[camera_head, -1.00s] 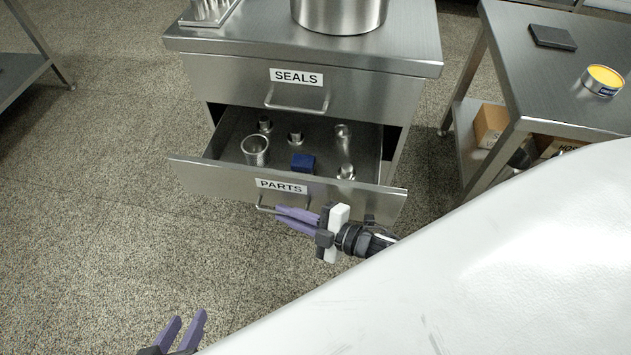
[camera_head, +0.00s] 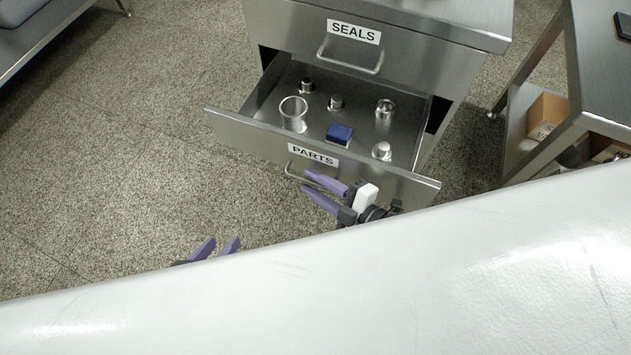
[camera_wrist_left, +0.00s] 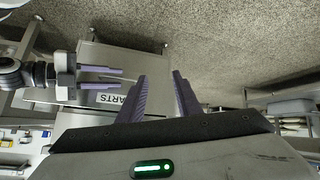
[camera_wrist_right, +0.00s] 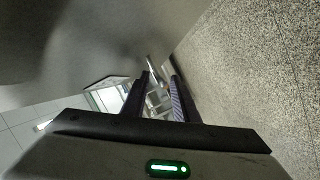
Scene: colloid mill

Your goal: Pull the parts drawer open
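The parts drawer (camera_head: 230,128), a steel drawer labelled PARTS, stands pulled out below the closed SEALS drawer (camera_head: 410,72). Its bar handle (camera_head: 291,174) is on the front, partly hidden by my right gripper. My right gripper (camera_head: 306,180) has its purple fingers apart, close to the handle; I cannot tell whether they touch it. The right wrist view also shows these fingers (camera_wrist_right: 160,76) spread. My left gripper (camera_head: 222,240) is open and empty, low and left of the drawer; its fingers (camera_wrist_left: 160,74) are wide apart in the left wrist view.
Inside the drawer are a metal cup (camera_head: 293,114), a blue block (camera_head: 339,134) and several small metal parts. A steel table (camera_head: 605,75) with a cardboard box (camera_head: 545,114) on its lower shelf stands at right. The floor left of the drawer is clear.

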